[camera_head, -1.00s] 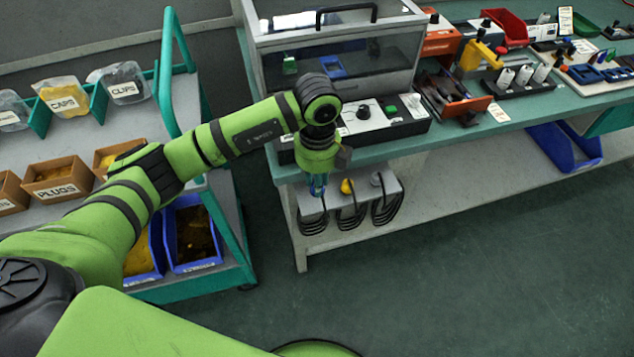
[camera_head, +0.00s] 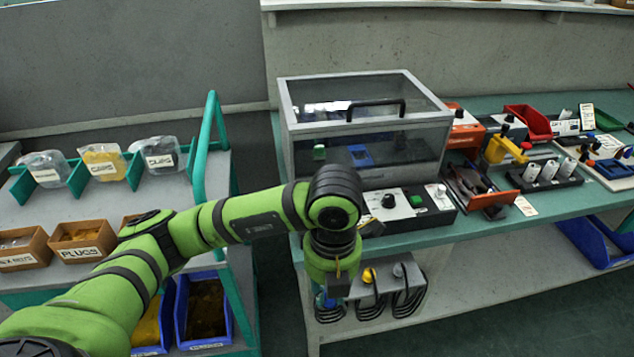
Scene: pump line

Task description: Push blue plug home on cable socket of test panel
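My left gripper (camera_head: 326,299) points down at the left end of a grey cable panel (camera_head: 412,281) under the front edge of the bench. Its fingers are mostly hidden behind my wrist, so I cannot tell open from shut. A small patch of blue (camera_head: 321,300), seemingly the blue plug, shows at the fingertips; whether it is gripped or seated is hidden. A yellow plug (camera_head: 368,276) and a grey one (camera_head: 398,270) sit to the right on the same panel, with black cable loops (camera_head: 408,301) below. My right gripper is out of view.
A cart (camera_head: 245,285) with bins is at the left. Free floor (camera_head: 490,338) lies in front.

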